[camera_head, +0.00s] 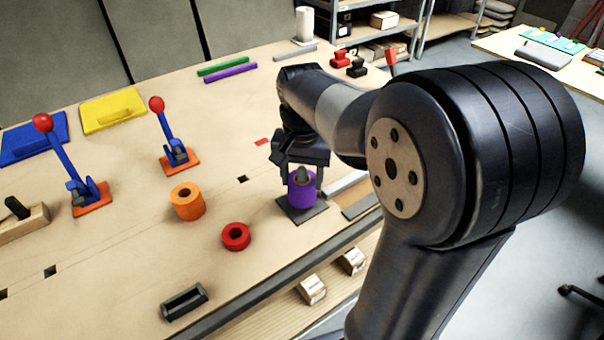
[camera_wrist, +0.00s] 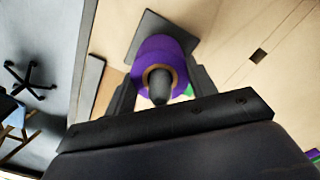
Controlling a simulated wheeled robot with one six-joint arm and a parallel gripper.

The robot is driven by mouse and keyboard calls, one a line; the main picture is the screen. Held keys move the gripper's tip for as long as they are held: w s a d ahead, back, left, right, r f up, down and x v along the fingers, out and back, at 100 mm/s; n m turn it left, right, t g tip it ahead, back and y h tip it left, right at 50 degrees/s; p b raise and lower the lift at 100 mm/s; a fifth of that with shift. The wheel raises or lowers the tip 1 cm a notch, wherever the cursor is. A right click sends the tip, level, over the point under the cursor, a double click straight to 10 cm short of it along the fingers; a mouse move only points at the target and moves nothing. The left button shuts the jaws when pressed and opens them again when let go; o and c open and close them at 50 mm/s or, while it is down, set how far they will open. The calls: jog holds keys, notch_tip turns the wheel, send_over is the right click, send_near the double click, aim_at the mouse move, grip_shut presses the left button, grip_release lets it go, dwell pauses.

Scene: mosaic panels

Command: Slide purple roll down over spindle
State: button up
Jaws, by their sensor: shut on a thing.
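The purple roll (camera_head: 302,196) is upright at the dark square base plate (camera_head: 294,212) near the bench's front edge. The spindle's grey rounded tip (camera_head: 302,174) stands up through the roll's hole, so the roll is around the spindle. My gripper (camera_head: 304,182) is shut on the roll, a finger on each side. In the wrist view the purple roll (camera_wrist: 165,54) sits between the two fingers, with the spindle tip (camera_wrist: 158,86) inside its brown core. Whether the roll's underside touches the plate is hard to tell.
An orange roll (camera_head: 188,202) and a red roll (camera_head: 236,237) stand left of the spindle. Two red-knobbed levers (camera_head: 172,140) (camera_head: 76,175) are farther left. A black handle (camera_head: 184,302) lies near the front edge. The bench between them is clear.

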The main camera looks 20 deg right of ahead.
jog(key=shift+f+b, duration=0.55)
jog(key=shift+f, duration=0.35)
jog(key=o, duration=1.1)
jog(key=shift+r, duration=0.1)
notch_tip(320, 180, up, 11)
jog(key=shift+f+p, duration=0.15)
jog(key=shift+p, duration=0.15)
jog(key=shift+f, duration=0.1)
notch_tip(320, 180, down, 11)
jog(key=shift+r, duration=0.55)
